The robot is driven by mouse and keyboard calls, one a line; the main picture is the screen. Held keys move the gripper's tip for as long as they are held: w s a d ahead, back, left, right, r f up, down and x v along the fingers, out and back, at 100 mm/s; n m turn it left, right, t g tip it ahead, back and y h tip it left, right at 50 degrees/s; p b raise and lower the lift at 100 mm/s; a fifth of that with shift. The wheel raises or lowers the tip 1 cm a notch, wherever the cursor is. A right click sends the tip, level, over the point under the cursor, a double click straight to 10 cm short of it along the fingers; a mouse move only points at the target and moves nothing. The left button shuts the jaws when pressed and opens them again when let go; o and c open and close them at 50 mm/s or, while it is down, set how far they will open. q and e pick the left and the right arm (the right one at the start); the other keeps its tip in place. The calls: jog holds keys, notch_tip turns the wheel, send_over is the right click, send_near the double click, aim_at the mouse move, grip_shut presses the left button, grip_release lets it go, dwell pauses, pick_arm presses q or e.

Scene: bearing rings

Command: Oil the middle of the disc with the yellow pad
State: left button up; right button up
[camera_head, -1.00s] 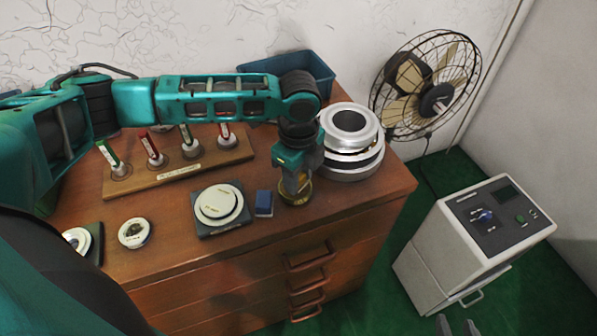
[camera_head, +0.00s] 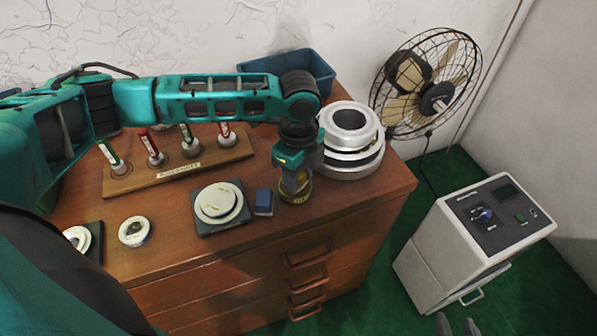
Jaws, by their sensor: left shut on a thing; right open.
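A pale round disc (camera_head: 219,200) lies on a dark square plate (camera_head: 236,219) near the front middle of the wooden cabinet top. Faint yellowish marks show on the disc. My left gripper (camera_head: 295,178) points down to the right of the disc, beyond a small blue block. It is shut on a round brass-yellow thing (camera_head: 296,194), low at the cabinet top; I cannot tell whether this is the yellow pad or whether it touches the wood.
The blue block (camera_head: 263,203) stands between disc and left gripper. Stacked metal rings (camera_head: 350,145) are close on the right. A wooden rack (camera_head: 180,179) with several coloured-handled tools lies behind. A small round tin (camera_head: 134,232) is at left. A grey machine (camera_head: 475,240) stands on the floor.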

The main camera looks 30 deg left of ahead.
pick_arm(q)
jog(key=shift+f, duration=0.35)
jog(key=shift+s+f+p, duration=0.1)
jog(key=shift+f+p, duration=0.05)
jog(key=shift+p, duration=0.35)
dwell(2.2)
notch_tip(320, 180, up, 2)
jog(key=shift+r+p, duration=0.1)
jog(key=shift+p, duration=0.4)
jog(key=shift+r, duration=2.55)
